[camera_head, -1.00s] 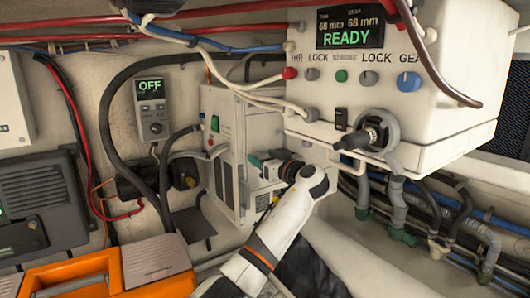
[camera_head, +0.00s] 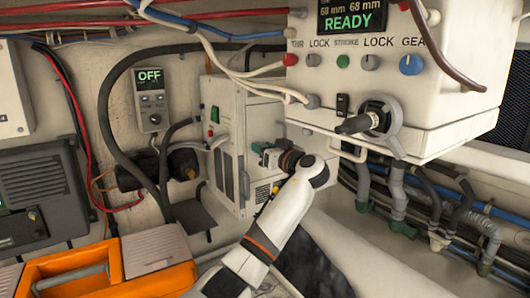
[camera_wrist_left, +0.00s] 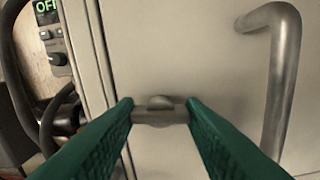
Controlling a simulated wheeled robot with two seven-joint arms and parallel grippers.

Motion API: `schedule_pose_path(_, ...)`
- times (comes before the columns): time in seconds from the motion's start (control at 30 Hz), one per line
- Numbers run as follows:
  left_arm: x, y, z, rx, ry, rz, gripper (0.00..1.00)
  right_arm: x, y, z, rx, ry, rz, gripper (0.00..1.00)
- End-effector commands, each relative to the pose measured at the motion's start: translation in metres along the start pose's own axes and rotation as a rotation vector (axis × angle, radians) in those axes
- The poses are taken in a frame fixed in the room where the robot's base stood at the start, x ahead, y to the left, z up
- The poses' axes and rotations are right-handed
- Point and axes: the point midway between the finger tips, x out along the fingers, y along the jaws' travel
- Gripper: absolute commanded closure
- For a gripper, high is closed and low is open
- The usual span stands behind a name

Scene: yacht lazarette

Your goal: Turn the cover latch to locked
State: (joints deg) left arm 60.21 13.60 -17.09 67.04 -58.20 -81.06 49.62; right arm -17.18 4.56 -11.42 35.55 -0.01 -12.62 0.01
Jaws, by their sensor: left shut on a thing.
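The cover latch (camera_wrist_left: 160,103) is a small metal turn-knob with a rounded tab, set on a pale cabinet door, in the left wrist view. My left gripper (camera_wrist_left: 160,112) has its green fingertips on both sides of the latch and is shut on it. In the head view my left gripper (camera_head: 258,150) is against the front of the off-white cabinet (camera_head: 225,125); the latch is hidden there by the gripper. Whether the latch sits at locked cannot be read. My right gripper is not in view.
A curved metal handle (camera_wrist_left: 283,80) stands out from the door to the right of the latch. A white control box (camera_head: 450,85) overhangs at the right, with hoses below it. An orange case (camera_head: 75,280) stands at lower left. Cables hang behind the cabinet.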

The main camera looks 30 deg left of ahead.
Motion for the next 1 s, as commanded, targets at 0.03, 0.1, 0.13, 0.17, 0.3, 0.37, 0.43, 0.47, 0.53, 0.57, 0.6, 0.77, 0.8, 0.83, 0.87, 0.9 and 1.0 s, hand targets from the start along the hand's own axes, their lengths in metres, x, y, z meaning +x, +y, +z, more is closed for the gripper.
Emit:
schedule_pose_path(0.03,0.000,-0.001,-0.002,0.030,-0.001,-0.002,0.86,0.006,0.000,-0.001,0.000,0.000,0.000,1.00)
schedule_pose_path(0.1,0.000,-0.001,-0.002,0.085,-0.001,-0.001,0.86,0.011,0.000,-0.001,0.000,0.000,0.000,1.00)
schedule_pose_path(0.13,0.000,0.000,-0.002,0.111,-0.001,-0.001,0.86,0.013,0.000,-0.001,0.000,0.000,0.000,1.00)
schedule_pose_path(0.17,0.000,0.000,-0.002,0.137,-0.001,-0.001,0.86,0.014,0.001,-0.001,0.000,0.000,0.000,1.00)
schedule_pose_path(0.3,0.000,0.000,-0.001,0.269,-0.003,-0.001,0.86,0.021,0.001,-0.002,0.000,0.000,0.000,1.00)
schedule_pose_path(0.37,0.000,0.000,0.000,0.326,-0.003,-0.001,0.86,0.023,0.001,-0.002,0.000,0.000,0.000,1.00)
schedule_pose_path(0.43,0.000,0.000,0.000,0.393,-0.003,-0.001,0.86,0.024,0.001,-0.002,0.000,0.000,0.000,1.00)
schedule_pose_path(0.47,0.000,0.000,0.000,0.422,-0.003,-0.001,0.86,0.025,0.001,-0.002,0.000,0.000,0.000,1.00)
schedule_pose_path(0.53,0.000,0.000,0.001,0.489,-0.003,-0.001,0.86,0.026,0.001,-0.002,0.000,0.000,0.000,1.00)
schedule_pose_path(0.57,0.000,0.000,0.001,0.517,-0.003,-0.001,0.86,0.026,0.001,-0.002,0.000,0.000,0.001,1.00)
schedule_pose_path(0.6,0.000,0.000,0.001,0.555,-0.003,-0.001,0.86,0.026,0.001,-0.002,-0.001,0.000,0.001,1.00)
schedule_pose_path(0.77,0.000,0.000,0.002,0.707,-0.004,-0.001,0.86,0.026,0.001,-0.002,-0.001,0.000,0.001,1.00)
schedule_pose_path(0.8,0.000,0.000,0.002,0.745,-0.004,-0.001,0.86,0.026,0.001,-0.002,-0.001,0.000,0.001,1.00)
schedule_pose_path(0.83,0.000,0.000,0.002,0.774,-0.004,-0.001,0.86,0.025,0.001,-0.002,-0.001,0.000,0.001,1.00)
schedule_pose_path(0.87,0.000,0.000,0.002,0.803,-0.004,-0.001,0.86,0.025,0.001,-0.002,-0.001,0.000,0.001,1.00)
schedule_pose_path(0.9,0.000,0.000,0.003,0.840,-0.004,-0.001,0.86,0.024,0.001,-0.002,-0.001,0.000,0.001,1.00)
schedule_pose_path(1.0,0.000,0.000,0.003,0.936,-0.004,-0.001,0.86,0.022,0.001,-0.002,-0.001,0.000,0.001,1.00)
